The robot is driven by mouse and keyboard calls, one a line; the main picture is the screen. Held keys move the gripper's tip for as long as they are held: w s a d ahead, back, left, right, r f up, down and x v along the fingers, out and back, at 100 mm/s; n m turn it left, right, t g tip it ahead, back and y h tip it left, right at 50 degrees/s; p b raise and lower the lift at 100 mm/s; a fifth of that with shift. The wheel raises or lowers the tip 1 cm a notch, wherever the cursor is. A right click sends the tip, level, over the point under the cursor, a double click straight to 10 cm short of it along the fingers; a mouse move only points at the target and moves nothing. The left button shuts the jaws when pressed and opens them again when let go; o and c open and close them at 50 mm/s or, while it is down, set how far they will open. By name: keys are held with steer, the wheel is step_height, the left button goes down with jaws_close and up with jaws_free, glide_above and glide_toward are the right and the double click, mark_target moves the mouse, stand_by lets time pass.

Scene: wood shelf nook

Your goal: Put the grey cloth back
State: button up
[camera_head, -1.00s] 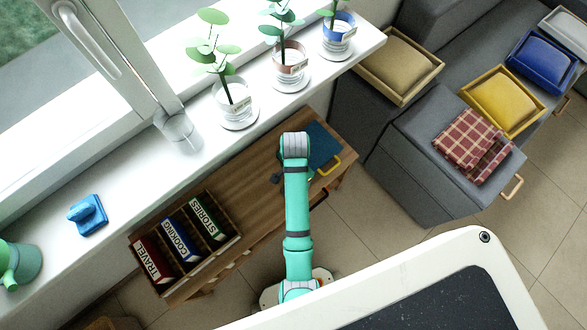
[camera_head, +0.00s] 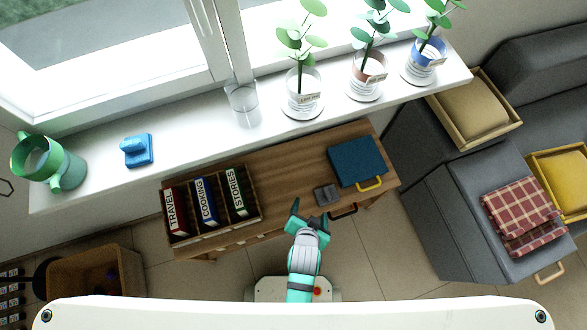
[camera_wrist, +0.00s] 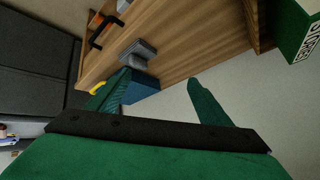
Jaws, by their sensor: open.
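A small folded grey thing, which looks like the grey cloth (camera_head: 327,195), lies on the low wooden bench (camera_head: 290,172), left of a blue book-like case with a yellow handle (camera_head: 356,161). It also shows in the wrist view (camera_wrist: 138,54), beyond the fingers. My gripper (camera_head: 310,215) is open and empty, at the bench's front edge, just left of and in front of the grey thing and apart from it. In the wrist view both green fingers (camera_wrist: 160,88) are spread with nothing between them.
A rack of binders (camera_head: 210,204) stands on the bench's left end. A black handle (camera_head: 343,212) sticks out at the bench front. The windowsill (camera_head: 200,138) above holds potted plants, a clear glass (camera_head: 243,104), a blue object (camera_head: 137,150) and a green jug (camera_head: 48,162). A wooden crate (camera_head: 97,283) is lower left.

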steer(key=s+a+r+n+t, duration=0.1)
steer(key=s+r+n+t, duration=0.1)
steer(key=r, duration=0.5)
steer(key=s+a+r+n+t+y, duration=0.1)
steer(key=s+a+r+n+t, duration=0.1)
steer(key=s+r, duration=0.3)
steer(key=s+a+r+n+t, duration=0.2)
steer(key=s+r+t, duration=0.1)
steer(key=r, duration=0.7)
steer(key=shift+s+a, duration=0.2)
steer(key=shift+s, duration=0.2)
steer(key=shift+r, duration=0.1)
